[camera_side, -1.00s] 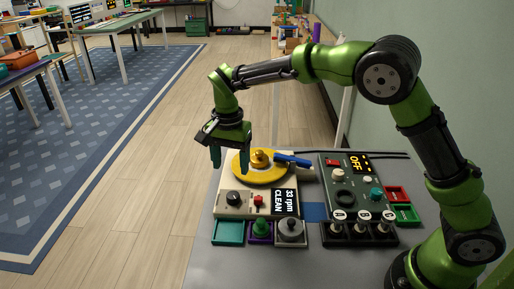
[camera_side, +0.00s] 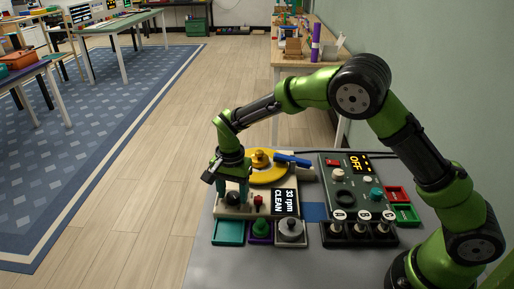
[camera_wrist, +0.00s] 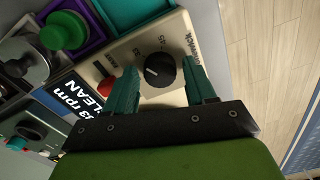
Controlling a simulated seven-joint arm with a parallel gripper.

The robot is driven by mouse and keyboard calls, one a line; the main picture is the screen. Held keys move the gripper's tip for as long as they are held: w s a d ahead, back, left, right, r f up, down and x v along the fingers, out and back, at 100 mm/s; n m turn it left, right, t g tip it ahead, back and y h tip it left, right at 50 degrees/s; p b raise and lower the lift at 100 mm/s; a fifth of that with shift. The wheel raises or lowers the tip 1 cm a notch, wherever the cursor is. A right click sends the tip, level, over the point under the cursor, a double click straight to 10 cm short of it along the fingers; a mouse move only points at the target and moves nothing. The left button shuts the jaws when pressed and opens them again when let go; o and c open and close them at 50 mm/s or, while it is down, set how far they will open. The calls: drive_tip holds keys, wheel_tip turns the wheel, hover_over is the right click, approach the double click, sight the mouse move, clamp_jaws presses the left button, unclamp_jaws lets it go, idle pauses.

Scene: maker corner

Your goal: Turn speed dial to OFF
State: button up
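The speed dial is a round black knob (camera_wrist: 160,69) with a white pointer line, on the cream turntable base (camera_wrist: 118,54). In the side view the dial (camera_side: 233,198) sits at the base's front left, partly behind my fingers. My gripper (camera_wrist: 162,88) is open, with one teal finger on each side of the dial in the wrist view. I cannot tell whether the fingers touch it. In the side view my gripper (camera_side: 233,190) is low over the dial. The display (camera_side: 285,202) reads "33 rpm CLEAN".
A red button (camera_side: 258,199) is just right of the dial. The yellow platter (camera_side: 268,174) with a blue arm (camera_side: 292,160) lies behind. A teal tray (camera_side: 227,232), a green knob (camera_side: 262,228) and a grey knob (camera_side: 290,230) stand in front. A dark control panel (camera_side: 327,190) is to the right.

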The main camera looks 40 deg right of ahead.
drive_tip(key=c, duration=0.8)
drive_tip(key=shift+n, duration=0.4)
drive_tip(key=n, duration=0.4)
drive_tip(key=shift+n, duration=0.4)
drive_tip(key=n, duration=0.6)
drive_tip(key=shift+n, duration=0.3)
drive_tip(key=o, duration=1.1)
drive_tip(key=shift+c, duration=0.2)
